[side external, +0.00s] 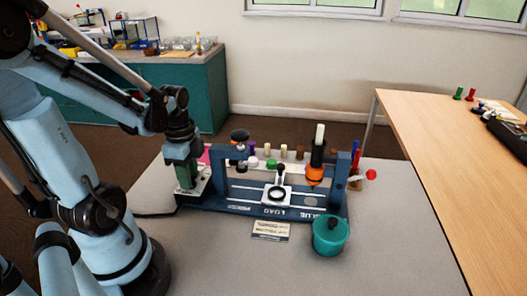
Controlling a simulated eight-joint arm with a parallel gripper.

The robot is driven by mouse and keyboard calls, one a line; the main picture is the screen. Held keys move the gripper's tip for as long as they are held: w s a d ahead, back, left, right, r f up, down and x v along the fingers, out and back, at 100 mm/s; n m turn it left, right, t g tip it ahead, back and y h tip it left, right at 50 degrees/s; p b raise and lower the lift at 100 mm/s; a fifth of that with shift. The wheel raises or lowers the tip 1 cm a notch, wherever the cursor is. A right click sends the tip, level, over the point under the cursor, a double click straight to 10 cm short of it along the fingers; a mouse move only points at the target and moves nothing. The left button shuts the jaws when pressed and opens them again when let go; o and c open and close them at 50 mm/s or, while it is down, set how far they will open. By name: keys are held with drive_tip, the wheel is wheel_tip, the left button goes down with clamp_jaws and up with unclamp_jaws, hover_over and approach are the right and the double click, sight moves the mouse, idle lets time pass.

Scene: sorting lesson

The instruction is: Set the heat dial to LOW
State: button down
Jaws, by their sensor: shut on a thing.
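My gripper (187,176) points down at the left end of a blue bench fixture (305,214). Its green fingers are shut on what seems to be the heat dial, at a pale plate there. The fingers hide the dial, so its pointer and the LOW mark cannot be read. The fixture has a blue frame with lettering along its front edge.
Several coloured pegs stand behind. A wooden table (445,150) is at the right. The grey tabletop's front is clear.

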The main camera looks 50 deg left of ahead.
drive_tip(key=shift+n, duration=0.6)
drive_tip(key=c, duration=1.9)
unclamp_jaws()
clamp_jaws()
drive_tip(key=o, duration=0.8)
unclamp_jaws()
wheel_tip(320, 180, up, 12)
